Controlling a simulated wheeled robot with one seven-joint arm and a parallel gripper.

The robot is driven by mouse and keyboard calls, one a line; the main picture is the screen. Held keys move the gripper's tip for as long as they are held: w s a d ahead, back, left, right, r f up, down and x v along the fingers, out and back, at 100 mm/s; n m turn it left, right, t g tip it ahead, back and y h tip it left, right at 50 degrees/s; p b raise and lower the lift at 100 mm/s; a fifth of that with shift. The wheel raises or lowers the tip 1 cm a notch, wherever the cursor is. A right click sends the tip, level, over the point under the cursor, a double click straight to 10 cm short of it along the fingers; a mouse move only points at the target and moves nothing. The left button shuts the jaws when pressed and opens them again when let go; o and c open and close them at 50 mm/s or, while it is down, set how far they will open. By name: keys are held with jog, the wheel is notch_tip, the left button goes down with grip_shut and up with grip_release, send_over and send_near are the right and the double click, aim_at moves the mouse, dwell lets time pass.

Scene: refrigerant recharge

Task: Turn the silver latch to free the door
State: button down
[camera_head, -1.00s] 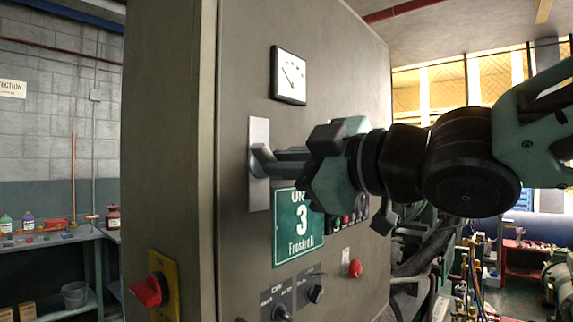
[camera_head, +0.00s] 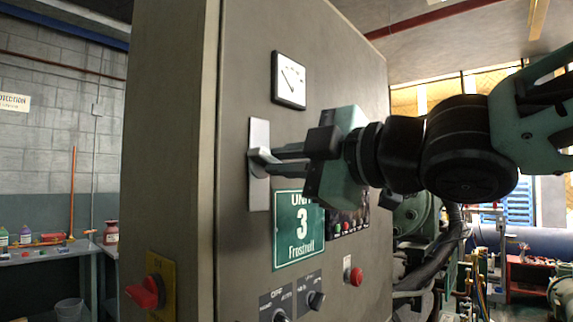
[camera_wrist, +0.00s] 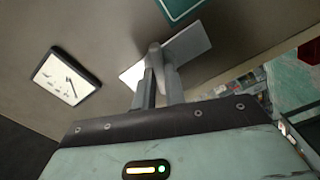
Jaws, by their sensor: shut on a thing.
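The silver latch (camera_head: 257,160) sits on a pale upright plate near the left edge of the grey cabinet door (camera_head: 237,255). My gripper (camera_head: 268,160) reaches in from the right and is shut on the latch handle. In the wrist view the two fingers (camera_wrist: 158,88) close around the silver latch (camera_wrist: 154,52), with its plate (camera_wrist: 193,47) behind. The handle's far part is partly hidden by the fingers. The door lies flush with the cabinet, as far as I can see.
A gauge (camera_head: 289,80) is above the latch, and a green "Unit 3" sign (camera_head: 298,228) is below it. Knobs (camera_head: 316,300) and a red button (camera_head: 356,276) are lower on the door. A red rotary switch (camera_head: 147,291) sticks out from the cabinet's side. A workbench (camera_head: 50,255) stands at the left.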

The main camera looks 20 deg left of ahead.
jog(key=shift+d+r, duration=0.1)
jog(key=shift+r, duration=0.1)
jog(key=n+b, duration=0.2)
jog(key=n, duration=0.1)
jog(key=c, duration=1.5)
grip_release()
jog(key=shift+c, duration=0.2)
jog(key=p+v, duration=0.1)
jog(key=v, duration=0.8)
jog(key=shift+f, duration=0.15)
